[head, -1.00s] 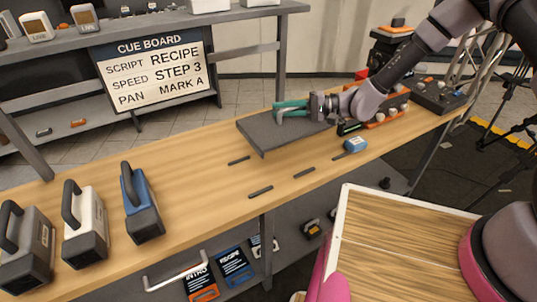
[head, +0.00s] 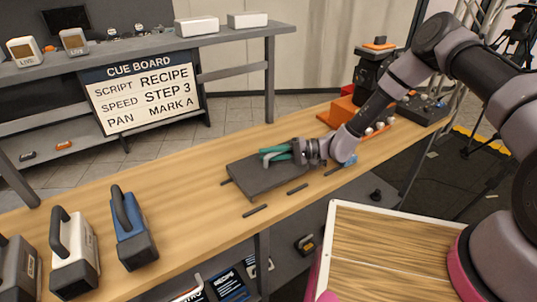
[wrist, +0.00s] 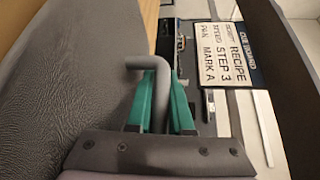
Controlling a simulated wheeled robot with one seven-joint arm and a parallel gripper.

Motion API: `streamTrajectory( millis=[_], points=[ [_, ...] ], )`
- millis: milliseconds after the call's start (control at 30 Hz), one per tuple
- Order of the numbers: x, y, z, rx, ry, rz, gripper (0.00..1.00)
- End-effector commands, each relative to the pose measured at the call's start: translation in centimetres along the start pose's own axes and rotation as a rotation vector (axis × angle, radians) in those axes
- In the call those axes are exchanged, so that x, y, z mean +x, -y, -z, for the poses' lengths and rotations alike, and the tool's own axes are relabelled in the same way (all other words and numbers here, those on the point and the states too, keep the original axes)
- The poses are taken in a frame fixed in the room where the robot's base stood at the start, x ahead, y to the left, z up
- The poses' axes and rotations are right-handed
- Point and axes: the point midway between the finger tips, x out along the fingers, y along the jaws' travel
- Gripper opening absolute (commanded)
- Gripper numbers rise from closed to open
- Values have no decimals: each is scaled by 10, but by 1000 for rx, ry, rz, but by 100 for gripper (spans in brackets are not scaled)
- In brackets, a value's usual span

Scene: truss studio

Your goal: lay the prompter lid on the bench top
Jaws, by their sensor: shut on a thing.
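The prompter lid (head: 262,182) is a flat dark grey panel with a bent grey handle (wrist: 150,66). My gripper (head: 280,154) has green fingers and is shut on that handle. In the wrist view the green fingers (wrist: 152,103) press on both sides of the handle, and the lid's textured face (wrist: 65,95) fills the left. The lid is level, at or just above the middle of the wooden bench top (head: 190,205); I cannot tell whether its underside touches. Its edges are close to short dark strips on the wood.
Dark strips (head: 255,210) lie in front of the lid. A blue device (head: 345,162) is partly behind my arm. Several handled cases, including a blue one (head: 133,230), stand at the left. An orange tray (head: 345,112) and control panel (head: 420,108) are at the far right.

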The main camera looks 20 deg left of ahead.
Motion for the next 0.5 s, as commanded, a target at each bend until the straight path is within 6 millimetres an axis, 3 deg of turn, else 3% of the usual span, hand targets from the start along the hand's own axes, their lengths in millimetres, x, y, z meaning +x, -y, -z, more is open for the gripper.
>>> streamTrajectory(
  millis=[200, 233, 300, 500],
  points=[
    [0, -3, 0, 1, 0, 1, 0],
    [0, -3, 0, 1, 0, 0, 31],
    [0, -3, 0, 1, 0, 0, 49],
    [0, -3, 0, 0, 0, 0, 49]
  ],
)
